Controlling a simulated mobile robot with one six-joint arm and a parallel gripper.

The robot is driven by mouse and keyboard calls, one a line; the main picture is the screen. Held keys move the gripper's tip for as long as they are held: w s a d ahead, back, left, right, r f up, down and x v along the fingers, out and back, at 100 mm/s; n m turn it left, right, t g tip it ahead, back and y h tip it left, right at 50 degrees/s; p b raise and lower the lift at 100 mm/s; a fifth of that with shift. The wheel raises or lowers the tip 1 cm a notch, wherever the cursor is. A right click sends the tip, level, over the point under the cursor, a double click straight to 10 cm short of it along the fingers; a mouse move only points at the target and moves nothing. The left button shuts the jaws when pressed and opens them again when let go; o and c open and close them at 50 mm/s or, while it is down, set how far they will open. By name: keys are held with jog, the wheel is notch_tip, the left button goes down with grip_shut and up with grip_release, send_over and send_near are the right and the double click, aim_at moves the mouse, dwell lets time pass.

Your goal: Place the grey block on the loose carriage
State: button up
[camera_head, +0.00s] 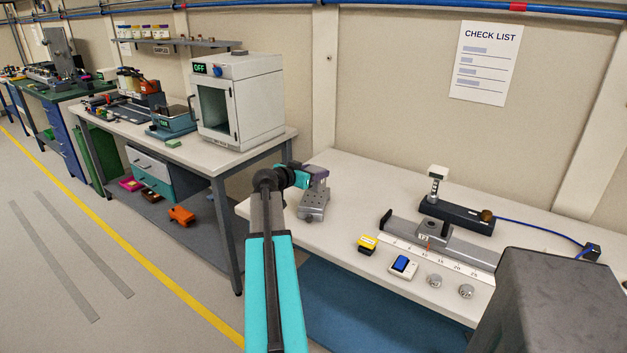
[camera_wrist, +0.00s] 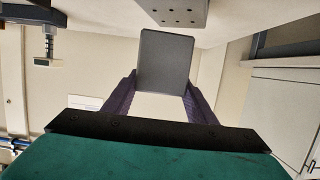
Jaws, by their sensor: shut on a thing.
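My gripper (camera_head: 317,172) has purple fingers and is over the bench at its left part. In the wrist view my gripper (camera_wrist: 160,92) is shut on a plain dark grey block (camera_wrist: 165,62), held between the two fingertips. A lighter grey piece with several holes (camera_head: 312,207) sits on the bench just below my gripper; it also shows at the top edge of the wrist view (camera_wrist: 178,12). A grey carriage (camera_head: 433,231) sits on the rail (camera_head: 470,249) to the right. No view makes clear which piece is the loose one.
A ruler strip (camera_head: 440,260) runs along the rail's front. A black unit with a post (camera_head: 455,216) stands behind. Bare bench lies between the holed piece and the rail.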

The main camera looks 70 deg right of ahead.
dwell(0.4)
jog(key=shift+f+p, duration=0.4)
jog(key=shift+f, duration=1.35)
jog(key=shift+f, duration=0.15)
jog(key=o, duration=1.2)
jog(key=shift+o, duration=0.2)
jog(key=shift+r, duration=0.2)
jog(key=shift+w+a, duration=0.1)
jog(key=shift+a, duration=0.15)
jog(key=b+v, duration=0.2)
jog(key=v, duration=0.9)
jog(key=shift+a, duration=0.2)
jog(key=shift+r, duration=0.1)
